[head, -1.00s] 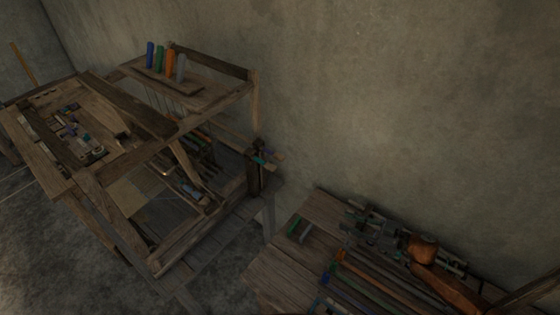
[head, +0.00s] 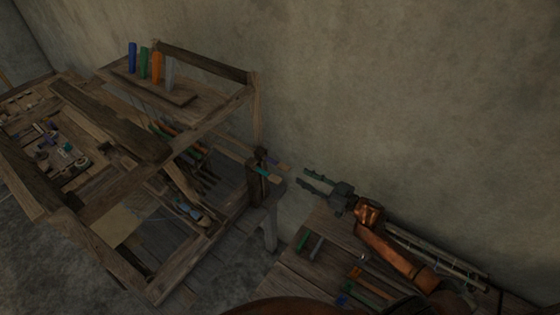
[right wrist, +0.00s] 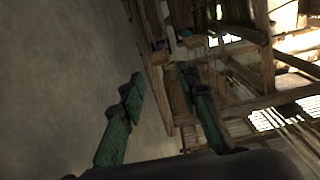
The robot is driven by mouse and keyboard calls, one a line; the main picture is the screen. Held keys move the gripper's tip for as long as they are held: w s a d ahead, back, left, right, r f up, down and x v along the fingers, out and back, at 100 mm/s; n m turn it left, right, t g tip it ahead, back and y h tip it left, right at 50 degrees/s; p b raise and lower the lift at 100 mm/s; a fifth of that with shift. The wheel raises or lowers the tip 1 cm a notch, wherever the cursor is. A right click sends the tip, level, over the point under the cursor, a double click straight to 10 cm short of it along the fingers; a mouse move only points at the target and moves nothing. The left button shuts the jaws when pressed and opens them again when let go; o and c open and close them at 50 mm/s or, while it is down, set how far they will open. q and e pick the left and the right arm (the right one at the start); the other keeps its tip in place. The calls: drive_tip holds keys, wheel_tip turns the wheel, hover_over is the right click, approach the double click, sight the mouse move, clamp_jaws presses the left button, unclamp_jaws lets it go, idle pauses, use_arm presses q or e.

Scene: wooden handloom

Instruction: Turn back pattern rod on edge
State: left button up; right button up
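The wooden loom (head: 130,165) fills the left of the head view. At its right corner a dark post (head: 258,192) carries thin rods: one with a teal end (head: 265,172), one with a purple end (head: 283,166). I cannot tell which is the pattern rod or how it is turned. My right gripper (head: 306,177) is just right of these ends, its fingers apart and pointing left at them, touching nothing visible. In the right wrist view its green fingers (right wrist: 157,90) are spread and empty, with the rod ends (right wrist: 175,42) beyond them. My left gripper is out of view.
A wooden bench (head: 310,262) with several coloured rods stands at the lower right, below my right arm. The bare wall (head: 400,100) rises close behind the arm. A shelf (head: 150,85) with several coloured spools tops the loom. A gap separates loom and bench.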

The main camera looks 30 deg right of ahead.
sight(289, 170)
drive_tip(key=x, duration=0.7)
drive_tip(key=shift+r, duration=0.1)
drive_tip(key=shift+w+a, duration=0.25)
drive_tip(key=shift+w, duration=0.15)
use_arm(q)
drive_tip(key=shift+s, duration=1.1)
use_arm(e)
clamp_jaws()
